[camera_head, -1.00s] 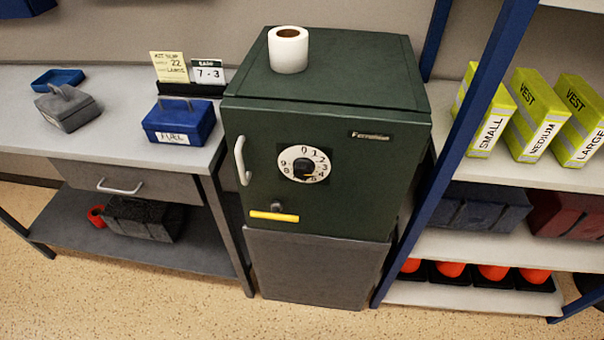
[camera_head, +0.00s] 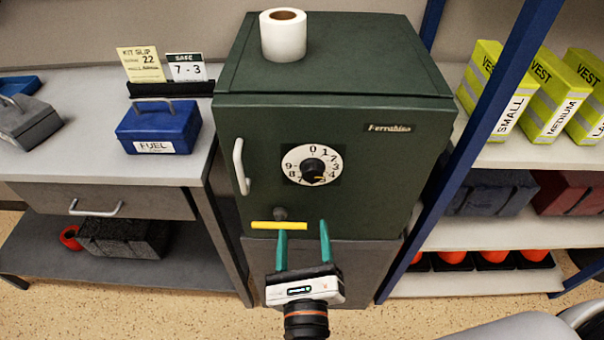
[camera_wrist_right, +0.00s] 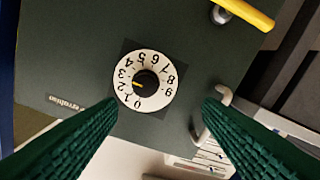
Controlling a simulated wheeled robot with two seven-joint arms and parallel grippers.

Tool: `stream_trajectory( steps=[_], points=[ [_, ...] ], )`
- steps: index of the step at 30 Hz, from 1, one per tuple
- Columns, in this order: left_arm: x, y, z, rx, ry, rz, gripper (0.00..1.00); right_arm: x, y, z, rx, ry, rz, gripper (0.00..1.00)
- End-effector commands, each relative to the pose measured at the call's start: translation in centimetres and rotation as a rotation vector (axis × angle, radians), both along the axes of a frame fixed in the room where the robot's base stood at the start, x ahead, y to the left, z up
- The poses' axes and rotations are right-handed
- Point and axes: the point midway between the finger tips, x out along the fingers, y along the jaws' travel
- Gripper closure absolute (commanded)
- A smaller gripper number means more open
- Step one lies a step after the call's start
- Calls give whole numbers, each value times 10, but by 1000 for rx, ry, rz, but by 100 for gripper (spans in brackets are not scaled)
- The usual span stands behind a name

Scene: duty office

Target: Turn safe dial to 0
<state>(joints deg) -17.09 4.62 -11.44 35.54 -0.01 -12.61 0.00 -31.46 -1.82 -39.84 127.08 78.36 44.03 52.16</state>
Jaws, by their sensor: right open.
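A dark green safe (camera_head: 390,180) stands in the middle, its door shut. Its white dial (camera_head: 293,158) has a black knob (camera_head: 312,168) with a yellow mark and numbers around it, 0 at the top. In the right wrist view the dial (camera_wrist_right: 160,98) appears upside down, and the yellow mark points left, roughly towards 2 or 3; the exact number is unclear. My right gripper (camera_head: 303,225) is open and empty in front of the safe, below the dial and apart from it. Its green fingers (camera_wrist_right: 160,125) frame the lower wrist view. My left gripper is out of view.
A yellow bar handle (camera_head: 278,226) and a pale door handle (camera_head: 240,166) are on the safe. A paper roll (camera_head: 284,36) stands on top. A card (camera_head: 186,68) reads SAFE 7 - 3. A desk with a blue box (camera_head: 158,128) is left; shelves with vests (camera_head: 498,90) are right.

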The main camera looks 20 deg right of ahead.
Motion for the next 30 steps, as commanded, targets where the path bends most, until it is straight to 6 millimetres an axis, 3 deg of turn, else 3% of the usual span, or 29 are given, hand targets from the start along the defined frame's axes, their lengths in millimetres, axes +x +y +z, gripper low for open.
stream_trajectory(
  steps=[3,8,21,30],
  points=[
    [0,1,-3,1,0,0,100,-6,-12,16,160,-13,-38,40],
    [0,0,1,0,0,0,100,-1,-17,22,209,-16,-50,40],
    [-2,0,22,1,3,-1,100,78,-39,24,201,-19,-48,40],
    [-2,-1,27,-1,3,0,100,106,-48,21,200,-16,-48,40]
  ],
)
